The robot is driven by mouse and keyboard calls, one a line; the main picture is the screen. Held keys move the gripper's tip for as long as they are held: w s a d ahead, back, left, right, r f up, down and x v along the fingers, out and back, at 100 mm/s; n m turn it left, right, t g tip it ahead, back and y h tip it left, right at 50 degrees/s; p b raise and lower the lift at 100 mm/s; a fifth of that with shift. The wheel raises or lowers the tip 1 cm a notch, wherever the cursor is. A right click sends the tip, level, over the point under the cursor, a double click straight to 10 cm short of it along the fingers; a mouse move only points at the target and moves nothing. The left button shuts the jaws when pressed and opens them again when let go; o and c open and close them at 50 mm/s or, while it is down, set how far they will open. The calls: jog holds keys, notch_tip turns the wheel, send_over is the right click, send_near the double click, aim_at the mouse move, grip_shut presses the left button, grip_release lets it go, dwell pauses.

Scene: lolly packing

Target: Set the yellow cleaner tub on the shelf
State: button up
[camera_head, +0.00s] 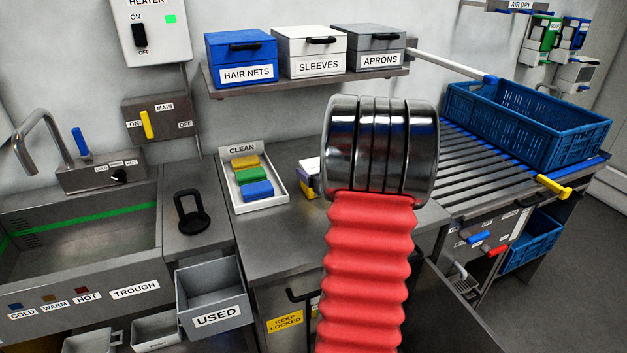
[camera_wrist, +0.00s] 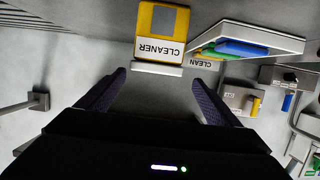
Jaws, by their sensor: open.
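The yellow cleaner tub (camera_wrist: 160,20) shows inverted at the top middle of the wrist view, with a white CLEANER label and a pale lid. In the head view the tub (camera_head: 311,185) stands on the steel counter, mostly hidden behind my arm. My gripper (camera_wrist: 158,78) is open and empty, its dark fingers spread to either side of the tub's lid end. I cannot tell how far apart in depth they are. The wall shelf (camera_head: 300,84) is above the counter and holds the boxes for hair nets, sleeves and aprons.
A blue crate (camera_head: 470,105) stands on the rollers at right. A sink (camera_head: 90,240) is at left. Bare counter lies in front of the tray.

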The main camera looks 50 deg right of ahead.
aim_at(314, 165)
jog(key=x, duration=0.5)
jog(key=shift+d+f, duration=0.1)
jog(key=x, duration=0.4)
jog(key=shift+s+d+f, duration=0.15)
jog(key=shift+f, duration=0.1)
jog(key=shift+w+d+f, duration=0.1)
jog(key=shift+w+d, duration=0.2)
jog(key=shift+w, duration=0.2)
jog(key=shift+c, duration=0.2)
jog(key=c, duration=1.2)
